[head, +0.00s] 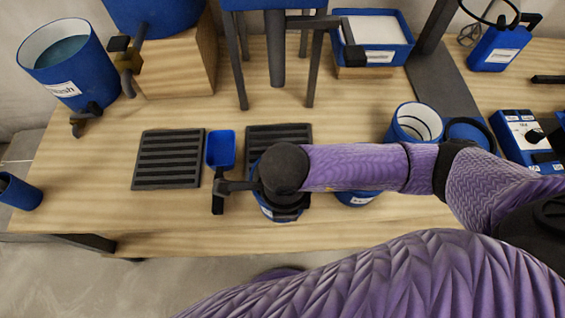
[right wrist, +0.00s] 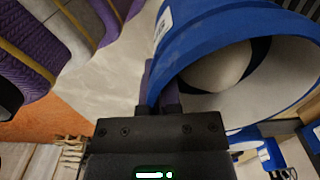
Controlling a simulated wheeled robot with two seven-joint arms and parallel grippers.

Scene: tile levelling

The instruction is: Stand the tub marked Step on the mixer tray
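A blue tub (head: 268,208) with a white inside is mostly hidden under my right wrist in the head view. It fills the upper right of the right wrist view (right wrist: 215,50), with only part of a white label showing, so I cannot read its name. My right gripper (right wrist: 160,95) has its fingers on either side of the tub's wall at the rim. Two dark slatted trays lie on the table, one at left (head: 168,160) and one at centre (head: 278,131). The tub overlaps the centre tray's near side; whether it touches is hidden. My left gripper is not in view.
A blue scoop (head: 220,148) lies between the trays. Another blue tub (head: 357,199) is partly under my right arm, and an open tub (head: 417,122) stands behind it. A legged blue container (head: 276,4) stands behind the centre tray.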

